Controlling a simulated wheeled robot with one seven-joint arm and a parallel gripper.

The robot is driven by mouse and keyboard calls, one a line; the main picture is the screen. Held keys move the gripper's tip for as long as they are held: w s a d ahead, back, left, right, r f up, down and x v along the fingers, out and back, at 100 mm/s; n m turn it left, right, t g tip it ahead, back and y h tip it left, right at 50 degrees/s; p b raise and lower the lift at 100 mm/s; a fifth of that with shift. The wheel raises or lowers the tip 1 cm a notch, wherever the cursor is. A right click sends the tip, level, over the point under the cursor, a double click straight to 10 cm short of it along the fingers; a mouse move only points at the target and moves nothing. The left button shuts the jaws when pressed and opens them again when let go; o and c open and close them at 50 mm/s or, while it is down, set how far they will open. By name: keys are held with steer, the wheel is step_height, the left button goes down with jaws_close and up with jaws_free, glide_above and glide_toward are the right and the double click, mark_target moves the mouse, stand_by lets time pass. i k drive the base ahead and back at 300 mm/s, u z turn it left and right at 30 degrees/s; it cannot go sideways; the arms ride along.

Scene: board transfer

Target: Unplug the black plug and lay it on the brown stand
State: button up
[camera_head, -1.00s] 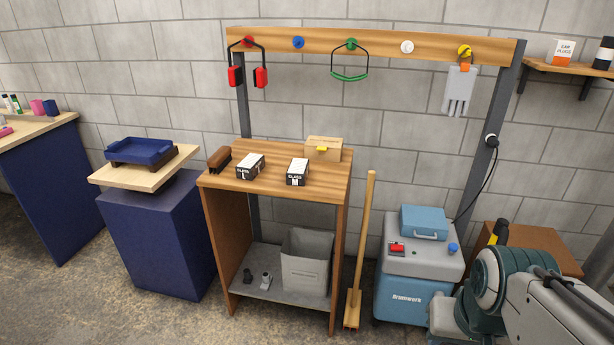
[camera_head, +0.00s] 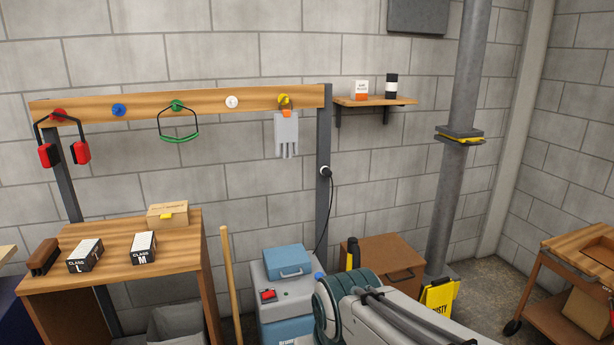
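My arm's teal joint and grey links show at the bottom centre. My gripper is not in view.
A blue case (camera_head: 288,261) and a red item (camera_head: 268,295) sit on the machine (camera_head: 302,291). A black-and-yellow object (camera_head: 352,253) stands at the stand's left side. A yellow sign (camera_head: 439,297), grey pipe (camera_head: 462,150) and wooden cart (camera_head: 560,300) are to the right.

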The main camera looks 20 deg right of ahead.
mark_target(185, 246)
steer(key=z, duration=0.15)
steer(key=i, duration=1.2)
steer(key=z, duration=0.5)
steer(key=i, duration=0.9)
steer(key=z, duration=0.1)
